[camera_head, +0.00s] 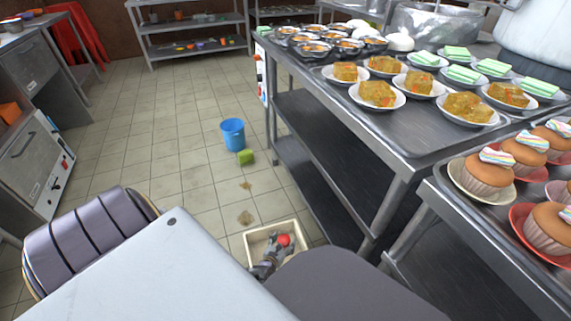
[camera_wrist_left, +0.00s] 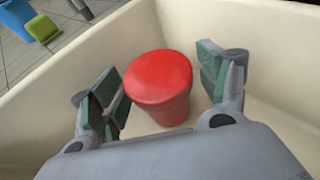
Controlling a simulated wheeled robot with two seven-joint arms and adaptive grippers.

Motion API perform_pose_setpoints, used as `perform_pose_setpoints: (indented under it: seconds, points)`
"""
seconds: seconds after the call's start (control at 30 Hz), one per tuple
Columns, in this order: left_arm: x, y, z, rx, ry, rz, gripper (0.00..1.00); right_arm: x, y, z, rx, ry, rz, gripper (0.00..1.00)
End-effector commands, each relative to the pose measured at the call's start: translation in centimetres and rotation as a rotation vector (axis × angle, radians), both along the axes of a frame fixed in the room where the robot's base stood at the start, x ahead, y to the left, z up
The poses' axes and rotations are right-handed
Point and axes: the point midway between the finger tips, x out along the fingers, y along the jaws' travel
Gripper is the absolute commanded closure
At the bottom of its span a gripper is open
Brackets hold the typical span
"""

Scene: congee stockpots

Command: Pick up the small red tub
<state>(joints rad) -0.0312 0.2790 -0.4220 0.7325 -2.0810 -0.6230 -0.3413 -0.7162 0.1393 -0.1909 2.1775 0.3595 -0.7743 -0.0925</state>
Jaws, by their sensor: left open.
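The small red tub (camera_wrist_left: 160,82) stands inside a cream bin, between the open fingers of my left gripper (camera_wrist_left: 165,88) in the left wrist view. Gaps show between the tub and the finger pads on both sides. In the head view the tub (camera_head: 284,240) is a small red spot in the bin. My left gripper (camera_head: 268,264) reaches down into the bin there, partly covered by my own arm. The cream bin (camera_head: 248,241) sits on the tiled floor. My right gripper is not in view.
A blue bucket (camera_head: 232,134) and a green sponge (camera_head: 246,157) are on the floor beyond the bin. Steel tables with plates of food (camera_head: 377,95) and cupcakes (camera_head: 487,173) stand at right. The bin walls (camera_wrist_left: 60,72) surround the gripper closely. Open floor lies at left.

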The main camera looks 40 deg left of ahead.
Motion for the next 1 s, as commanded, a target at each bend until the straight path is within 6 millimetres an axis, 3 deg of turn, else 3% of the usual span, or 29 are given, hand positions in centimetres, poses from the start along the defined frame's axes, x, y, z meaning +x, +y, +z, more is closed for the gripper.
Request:
perform_pose_setpoints:
  seconds: [0.53, 0.9, 1.0]
  points:
    - [-0.05, -0.05, -0.06, 0.000, 0.000, 0.000, 0.26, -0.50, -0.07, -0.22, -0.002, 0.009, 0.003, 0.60]
    - [-0.04, -0.05, -0.05, 0.000, 0.000, 0.000, 0.73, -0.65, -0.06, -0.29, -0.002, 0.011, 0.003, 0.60]
    - [-0.01, -0.03, -0.01, 0.000, -0.001, 0.000, 0.75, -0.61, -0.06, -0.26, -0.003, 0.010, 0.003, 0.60]
